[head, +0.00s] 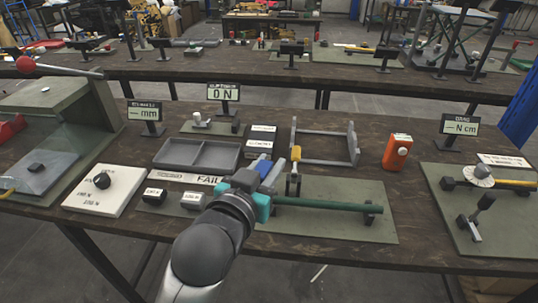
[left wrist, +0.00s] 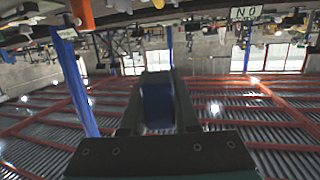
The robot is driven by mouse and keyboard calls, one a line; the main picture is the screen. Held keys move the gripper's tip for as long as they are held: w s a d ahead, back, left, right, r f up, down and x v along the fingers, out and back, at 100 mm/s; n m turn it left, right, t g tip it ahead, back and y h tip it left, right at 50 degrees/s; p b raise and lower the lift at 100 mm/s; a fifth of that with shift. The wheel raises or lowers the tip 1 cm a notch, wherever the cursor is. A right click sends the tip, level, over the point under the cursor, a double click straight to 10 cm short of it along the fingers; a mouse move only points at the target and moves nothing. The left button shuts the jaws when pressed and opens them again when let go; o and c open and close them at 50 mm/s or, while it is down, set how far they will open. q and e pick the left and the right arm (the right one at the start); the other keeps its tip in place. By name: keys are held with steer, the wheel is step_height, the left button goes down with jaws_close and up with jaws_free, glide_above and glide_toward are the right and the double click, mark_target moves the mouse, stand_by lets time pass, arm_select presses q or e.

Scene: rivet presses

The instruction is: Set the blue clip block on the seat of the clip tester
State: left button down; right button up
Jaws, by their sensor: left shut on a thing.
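My left gripper (head: 262,176) reaches in from the bottom of the head view, over the middle of the near bench. It is shut on the blue clip block (head: 265,167). In the left wrist view the blue block (left wrist: 157,100) sits between the two dark fingers. The clip tester (head: 210,125) is a small green plate with a white-topped part, behind the grey tray. Its display (head: 223,92) reads 0 N. The display also shows upside down in the wrist view (left wrist: 257,12). The block is held well in front of the tester, to its right. The seat is too small to make out clearly.
A grey divided tray (head: 198,141) and a FAIL label (head: 206,180) lie between gripper and tester. A grey frame (head: 326,162), an orange device (head: 397,151) and a green rod (head: 325,204) are to the right. A white board (head: 103,191) lies left.

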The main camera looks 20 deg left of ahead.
arm_select(q)
steer(key=s+a+f+n+y, duration=0.1)
steer(key=s+a+f+y, duration=0.1)
steer(key=f, duration=0.4)
steer(key=s+a+f+n+y, duration=0.1)
steer(key=s+a+f, duration=0.4)
steer(key=a+f, duration=0.2)
steer(key=shift+a+f+n+y, duration=0.2)
steer(key=shift+f+n+y, duration=0.1)
steer(key=shift+y, duration=0.1)
steer(key=shift+w, duration=0.1)
steer(key=w+a+f+b, duration=0.1)
steer(key=w+f, duration=0.1)
steer(key=w, duration=0.1)
steer(key=w+f+b, duration=0.1)
steer(key=w+f, duration=0.1)
steer(key=w, duration=0.2)
steer(key=w+a+f+b, duration=0.1)
steer(key=w+f, duration=0.1)
steer(key=w, duration=0.2)
steer(key=shift+a, duration=0.35)
steer(key=shift+w+a+f+b, duration=0.2)
steer(key=shift+w+f, duration=0.2)
steer(key=shift+w, duration=0.25)
steer(key=shift+w+a+f+b, duration=0.15)
steer(key=shift+w+f, duration=0.2)
steer(key=shift+w, duration=0.25)
steer(key=shift+f, duration=0.1)
